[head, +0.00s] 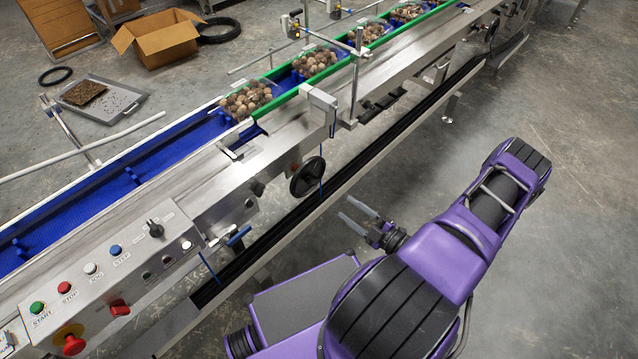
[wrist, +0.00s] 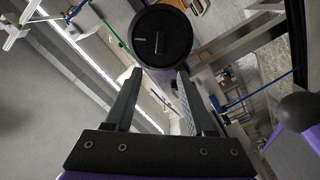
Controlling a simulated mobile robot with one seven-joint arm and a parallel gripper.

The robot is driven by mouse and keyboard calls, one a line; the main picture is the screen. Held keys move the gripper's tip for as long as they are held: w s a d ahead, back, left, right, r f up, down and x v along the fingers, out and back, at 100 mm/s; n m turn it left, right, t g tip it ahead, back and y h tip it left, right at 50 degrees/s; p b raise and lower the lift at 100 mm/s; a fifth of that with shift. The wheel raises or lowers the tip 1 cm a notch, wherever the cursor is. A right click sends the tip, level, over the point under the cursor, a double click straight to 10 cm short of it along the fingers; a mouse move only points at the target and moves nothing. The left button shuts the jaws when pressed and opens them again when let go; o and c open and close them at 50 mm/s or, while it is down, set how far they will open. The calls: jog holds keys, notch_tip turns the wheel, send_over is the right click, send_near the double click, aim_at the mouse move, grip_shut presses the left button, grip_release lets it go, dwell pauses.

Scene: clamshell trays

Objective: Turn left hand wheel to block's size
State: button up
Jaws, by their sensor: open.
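A black hand wheel (head: 308,177) is mounted on the near side of the metal conveyor frame. In the wrist view a round black disc with a pale mark (wrist: 160,30), apparently this wheel, lies straight ahead, just beyond the fingertips. My gripper (head: 345,208) is open and empty, to the right of and below the wheel in the head view, its fingers pointing toward it. I cannot pick out a block for certain.
A control panel (head: 110,265) with coloured buttons and a red emergency knob is at lower left. Blue-handled levers (head: 238,236) stick out left of the wheel. Clear trays of round brown items (head: 246,101) sit on the blue conveyor. Bare floor (head: 570,200) lies right.

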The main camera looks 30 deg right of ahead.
aim_at(313, 182)
jog(key=x, duration=1.3)
jog(key=shift+w+f, duration=0.1)
jog(key=shift+w, duration=0.15)
jog(key=shift+c, duration=0.3)
grip_shut()
dwell(0.5)
